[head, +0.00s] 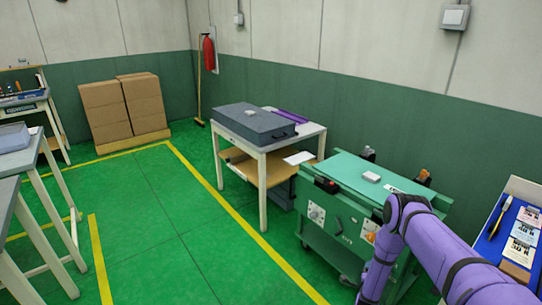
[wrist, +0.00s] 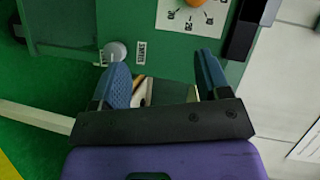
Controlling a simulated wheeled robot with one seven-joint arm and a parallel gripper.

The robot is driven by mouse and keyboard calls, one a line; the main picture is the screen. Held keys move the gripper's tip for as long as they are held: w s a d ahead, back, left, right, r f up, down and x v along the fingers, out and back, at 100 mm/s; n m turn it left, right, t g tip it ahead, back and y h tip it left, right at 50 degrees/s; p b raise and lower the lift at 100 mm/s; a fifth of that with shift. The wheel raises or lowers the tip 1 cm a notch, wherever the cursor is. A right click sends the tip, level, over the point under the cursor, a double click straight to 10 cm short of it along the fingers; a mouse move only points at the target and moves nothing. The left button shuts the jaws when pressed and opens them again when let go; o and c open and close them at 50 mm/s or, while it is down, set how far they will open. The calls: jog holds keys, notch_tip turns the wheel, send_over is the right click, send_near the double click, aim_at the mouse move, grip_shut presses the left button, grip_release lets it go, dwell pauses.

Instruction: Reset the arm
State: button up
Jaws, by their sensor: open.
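My gripper (wrist: 162,72) shows in the wrist view with its two blue fingers apart, one left and one right. Nothing is clearly held between them. A pale, unclear shape shows low between the fingers. The fingers are in front of the green machine (wrist: 175,62). In the head view my purple arm bends down in front of the right part of the green machine (head: 340,225), and its gripper end is hidden or out of frame.
A small white block (head: 371,177) lies on the machine's top. A dial with an orange knob (wrist: 196,2) and a round silver button (wrist: 115,52) are near the fingers. A table (head: 262,150) holds a dark case (head: 252,122). A blue tray (head: 497,246) stands at right. Green floor at left-centre is clear.

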jog(key=w+a+r+n+g+y, duration=0.15)
jog(key=w+r, duration=0.45)
jog(key=r, duration=0.7)
jog(key=w+a+r+n+y, duration=0.1)
jog(key=w+r+n+y, duration=0.15)
jog(key=w+r, duration=0.7)
jog(key=s+a+r+n+g+y, duration=0.1)
jog(key=s+a+r+n, duration=0.15)
jog(key=r, duration=0.75)
jog(key=s+a+r+n, duration=0.1)
jog(key=s+r+n, duration=0.15)
jog(key=r, duration=0.75)
jog(key=s+a+r+n+g+y, duration=0.1)
jog(key=s+r, duration=0.2)
jog(key=r, duration=0.7)
jog(key=s+a+r+n+g, duration=0.3)
jog(key=s+r+n, duration=0.2)
jog(key=s+r, duration=1.4)
jog(key=s+r+n+g, duration=0.1)
jog(key=s+n, duration=0.4)
jog(key=s, duration=2.3)
jog(key=shift+s+a+g+y, duration=0.3)
jog(key=shift+s+g, duration=0.1)
jog(key=shift+g, duration=0.45)
